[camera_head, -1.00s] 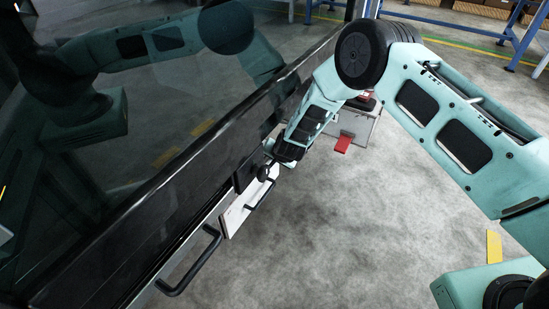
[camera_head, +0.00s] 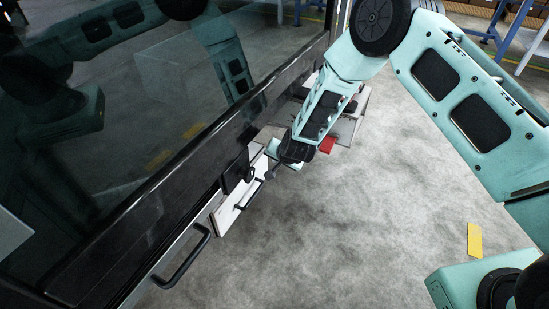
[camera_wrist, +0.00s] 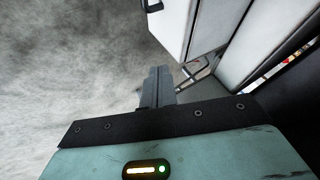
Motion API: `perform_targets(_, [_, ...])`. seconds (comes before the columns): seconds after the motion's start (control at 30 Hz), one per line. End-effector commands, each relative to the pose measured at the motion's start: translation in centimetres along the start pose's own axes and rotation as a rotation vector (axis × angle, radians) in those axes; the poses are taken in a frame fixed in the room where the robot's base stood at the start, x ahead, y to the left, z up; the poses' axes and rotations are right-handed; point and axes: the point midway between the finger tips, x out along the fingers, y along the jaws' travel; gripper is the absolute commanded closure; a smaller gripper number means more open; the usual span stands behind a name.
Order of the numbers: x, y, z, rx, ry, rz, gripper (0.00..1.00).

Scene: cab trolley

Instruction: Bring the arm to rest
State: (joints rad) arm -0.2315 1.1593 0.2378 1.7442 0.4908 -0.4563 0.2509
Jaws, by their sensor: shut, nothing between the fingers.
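My arm reaches down from the upper right of the head view, along the dark-framed cab side. My gripper (camera_head: 271,174) is at its lower end, close to a white panel (camera_head: 228,214) with a black bar handle (camera_head: 247,197). In the wrist view my gripper (camera_wrist: 158,72) shows its two grey fingers together, shut and empty. A white panel (camera_wrist: 176,22) stands just ahead and to the right of the fingers, with a bent bar (camera_wrist: 196,70) close beside them. Whether the fingers touch anything cannot be told.
The cab's glass (camera_head: 150,75) and black frame (camera_head: 135,195) fill the left side. Another black handle (camera_head: 186,262) sticks out lower down. A pale box-like part and a red piece (camera_head: 327,145) lie beyond my gripper. Grey floor (camera_head: 350,230) is open to the right.

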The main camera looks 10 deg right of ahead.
Motion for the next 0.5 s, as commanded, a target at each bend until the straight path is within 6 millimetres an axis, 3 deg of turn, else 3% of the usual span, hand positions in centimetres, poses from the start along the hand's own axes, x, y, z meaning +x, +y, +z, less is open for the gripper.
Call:
perform_targets(0.1, [-1.1, 0.0, -0.1, 0.001, 0.000, 0.000, 1.00])
perform_targets(0.37, [-1.8, 0.0, -0.3, -0.007, -0.002, -0.001, 1.00])
perform_targets(0.5, [-4.8, -0.1, -2.5, -0.064, -0.021, 0.000, 1.00])
